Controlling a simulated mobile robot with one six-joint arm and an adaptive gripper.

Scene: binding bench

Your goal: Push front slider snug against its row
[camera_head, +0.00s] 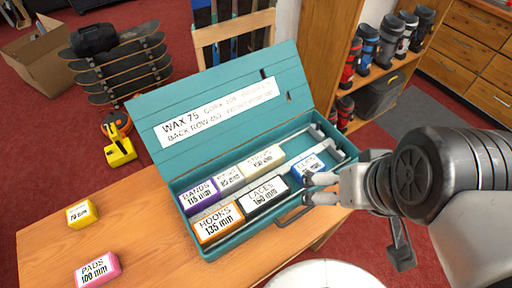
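An open teal box (231,246) stands on the wooden bench and holds labelled blocks in two rows. The front row has orange HOOKS 135 mm (217,225), black LACES 160 mm (264,195) and a blue block (305,165) at its right end. I cannot tell whether the blue block touches LACES.
The back row has purple BANDS (198,196), a pale block (230,180) and a cream block (264,159), with a slider (316,131) farther right. A yellow block (81,214) and pink PADS (97,270) lie on the bench. The labelled lid (215,85) stands open behind.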

